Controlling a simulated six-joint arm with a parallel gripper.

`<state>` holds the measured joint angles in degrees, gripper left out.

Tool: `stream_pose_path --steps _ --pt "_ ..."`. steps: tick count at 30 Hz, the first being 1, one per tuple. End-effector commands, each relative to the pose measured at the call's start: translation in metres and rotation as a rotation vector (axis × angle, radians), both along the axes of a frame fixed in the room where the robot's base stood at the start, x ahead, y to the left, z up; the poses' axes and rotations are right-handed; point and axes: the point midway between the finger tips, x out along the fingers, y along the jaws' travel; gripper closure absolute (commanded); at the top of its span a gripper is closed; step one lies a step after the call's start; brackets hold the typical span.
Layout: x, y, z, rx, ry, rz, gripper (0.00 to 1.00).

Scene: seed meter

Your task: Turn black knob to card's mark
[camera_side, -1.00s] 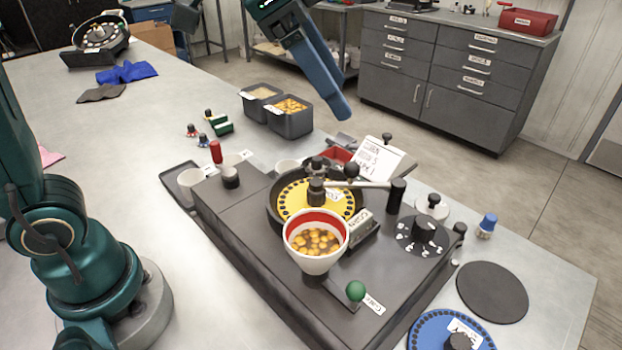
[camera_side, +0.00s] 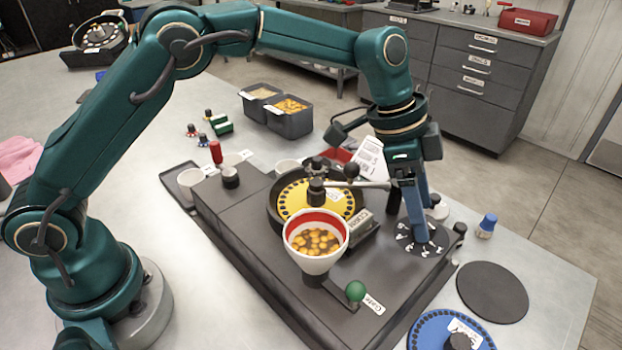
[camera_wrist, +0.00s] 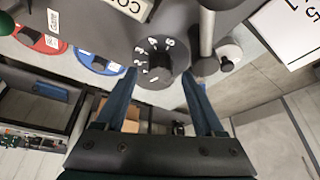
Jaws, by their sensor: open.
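The black knob (camera_wrist: 159,60) stands at the centre of a black dial (camera_wrist: 142,40) with white marks around it. In the side view the dial (camera_side: 437,247) is at the right end of the machine, and the knob is mostly hidden behind my fingers. My gripper (camera_side: 417,238) is open and points down at the dial; in the wrist view its fingertips (camera_wrist: 160,73) are apart, one to each side of the knob. I cannot tell whether they touch it. The white card (camera_side: 369,157) stands tilted behind the machine; its writing is too small to read.
A hopper (camera_side: 316,243) with yellow seeds, a yellow seed plate (camera_side: 291,200) and a green-knobbed gate lever (camera_side: 355,291) are left of the dial. A horizontal bar with a black post stands close beside my fingers. A black disc (camera_side: 492,292) and blue plate (camera_side: 425,330) lie in front.

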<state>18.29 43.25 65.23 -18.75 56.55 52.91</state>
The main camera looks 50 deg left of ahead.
Motion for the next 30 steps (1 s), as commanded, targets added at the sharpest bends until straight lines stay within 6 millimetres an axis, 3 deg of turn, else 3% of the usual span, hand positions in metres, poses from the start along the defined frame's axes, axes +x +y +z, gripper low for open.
stream_pose_path --steps 4,13,18,19,30 --pt "0.0016 -0.0040 -0.0121 0.000 0.002 0.001 0.30" --pt "0.0025 -0.0049 -0.0140 0.000 0.000 0.001 0.30" --pt "0.0025 -0.0048 -0.0138 0.000 0.000 0.001 0.95" --pt "0.0024 -0.0048 -0.0137 0.000 0.000 0.001 1.00" --pt "0.0013 -0.0059 -0.0133 0.000 0.000 0.118 1.00"
